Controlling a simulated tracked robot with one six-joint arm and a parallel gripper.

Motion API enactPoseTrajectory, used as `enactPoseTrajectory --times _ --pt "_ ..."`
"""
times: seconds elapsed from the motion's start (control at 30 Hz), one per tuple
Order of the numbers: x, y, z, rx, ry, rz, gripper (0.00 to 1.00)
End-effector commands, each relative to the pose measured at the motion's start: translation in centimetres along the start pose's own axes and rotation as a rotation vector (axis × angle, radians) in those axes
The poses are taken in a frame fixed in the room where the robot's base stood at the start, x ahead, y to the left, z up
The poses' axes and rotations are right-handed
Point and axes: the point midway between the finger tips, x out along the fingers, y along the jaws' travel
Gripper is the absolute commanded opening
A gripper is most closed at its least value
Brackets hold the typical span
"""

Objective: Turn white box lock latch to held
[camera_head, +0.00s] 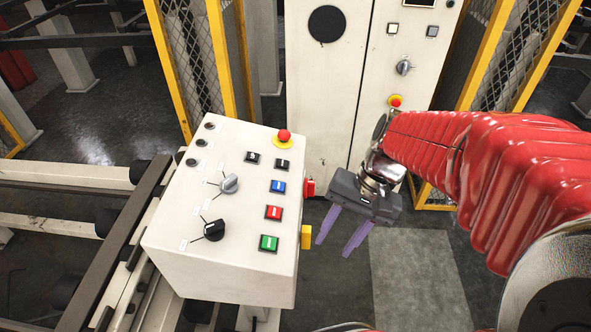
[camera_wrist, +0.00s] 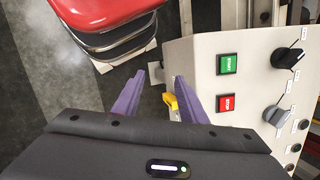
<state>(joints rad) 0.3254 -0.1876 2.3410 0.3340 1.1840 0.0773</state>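The white box (camera_head: 185,240) stands left of my arm, with a sloped control panel. A yellow piece (camera_head: 306,237) and a red piece (camera_head: 309,188) stick out of its right side; a grey knob (camera_head: 230,184) and a black knob (camera_head: 214,230) sit on its face. No readable label shows which part is the lock latch. My gripper (camera_head: 333,250) is open and empty, its purple fingers pointing down just right of the box. In the wrist view, the yellow piece (camera_wrist: 170,102) shows between the fingers (camera_wrist: 160,76), partly hidden by the right finger; contact cannot be told.
The panel carries green (camera_head: 269,243), red (camera_head: 274,212) and blue (camera_head: 278,187) buttons and a red emergency stop (camera_head: 284,136). A white cabinet (camera_head: 330,90) and yellow-framed mesh guards stand behind. A red-seated stool (camera_wrist: 95,15) shows in the wrist view.

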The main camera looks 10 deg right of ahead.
Motion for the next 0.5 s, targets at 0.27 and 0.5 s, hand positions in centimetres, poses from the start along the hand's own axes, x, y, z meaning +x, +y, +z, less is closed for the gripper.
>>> enactPoseTrajectory --times 0.27,0.5 --pt "2.0 1.0 -1.8 0.220 -0.206 -0.113 0.38" --pt "3.3 1.8 -3.5 0.400 -0.373 -0.233 0.38"
